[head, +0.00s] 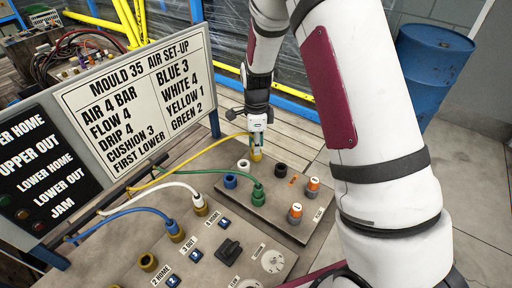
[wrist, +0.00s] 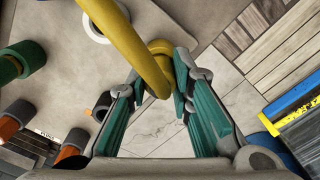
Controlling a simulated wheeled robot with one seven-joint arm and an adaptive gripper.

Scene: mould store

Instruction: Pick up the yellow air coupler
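The yellow air coupler (head: 257,156) is at the end of a yellow hose, near the far edge of the rear socket plate (head: 308,228). In the wrist view the yellow coupler (wrist: 160,47) shows between the fingertips, partly covered by its hose. My gripper (head: 257,143) points down over it, with teal-padded fingers on either side. In the wrist view my gripper (wrist: 158,72) is open around the coupler, with a narrow gap at the left finger. I cannot tell whether the coupler is seated in a socket.
A green coupler (head: 258,194), a blue ring (head: 230,181) and a black socket (head: 280,169) stand nearby on the plate. White (head: 200,205) and blue (head: 175,230) couplers sit on the front panel. A set-up sign (head: 135,90) stands behind.

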